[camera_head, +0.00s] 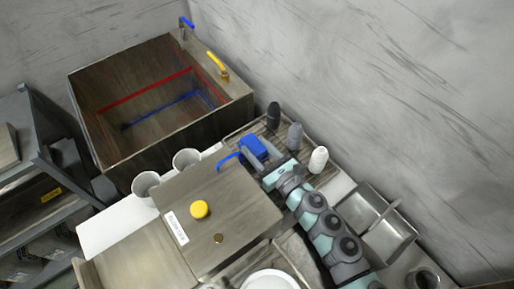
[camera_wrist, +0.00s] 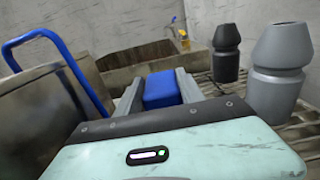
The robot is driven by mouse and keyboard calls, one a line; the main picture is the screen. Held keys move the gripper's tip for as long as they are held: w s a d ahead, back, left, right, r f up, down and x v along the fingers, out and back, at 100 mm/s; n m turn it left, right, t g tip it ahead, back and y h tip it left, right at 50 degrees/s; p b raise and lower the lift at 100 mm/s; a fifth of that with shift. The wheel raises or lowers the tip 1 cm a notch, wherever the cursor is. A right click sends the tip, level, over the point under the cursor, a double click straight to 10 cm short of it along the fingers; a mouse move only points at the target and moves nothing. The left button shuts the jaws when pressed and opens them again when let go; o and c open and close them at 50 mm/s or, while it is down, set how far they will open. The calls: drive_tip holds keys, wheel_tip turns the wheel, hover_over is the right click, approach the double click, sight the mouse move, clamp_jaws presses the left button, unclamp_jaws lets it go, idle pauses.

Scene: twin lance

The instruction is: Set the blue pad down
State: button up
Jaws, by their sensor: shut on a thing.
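The blue pad (camera_head: 254,147) is held at the end of my arm, over the near-left part of the slatted rack. In the wrist view the blue pad (camera_wrist: 161,89) sits between the two grey fingers of my gripper (camera_wrist: 160,88), which is shut on it. My gripper (camera_head: 262,158) is partly hidden by the pad and arm in the head view. Whether the pad touches the rack beneath it cannot be told.
A black bottle (camera_head: 273,115), a grey bottle (camera_head: 295,136) and a white bottle (camera_head: 318,159) stand on the rack (camera_head: 240,134) beside my gripper. A blue curved handle (camera_head: 229,158) is close on the left. A large open basin (camera_head: 88,112) lies behind; a metal bin (camera_head: 372,215) stands right.

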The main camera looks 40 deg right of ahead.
drive_tip(key=shift+f, duration=0.1)
drive_tip(key=o, duration=1.4)
drive_tip(key=shift+r, duration=0.2)
drive_tip(key=shift+s, duration=0.25)
drive_tip(key=shift+s+a+p, duration=0.2)
drive_tip(key=shift+s, duration=0.95)
drive_tip(key=shift+s+a+p, duration=0.15)
drive_tip(key=shift+s+p, duration=0.05)
drive_tip(key=shift+s, duration=1)
drive_tip(key=shift+s+a+p, duration=0.2)
drive_tip(key=shift+s, duration=0.95)
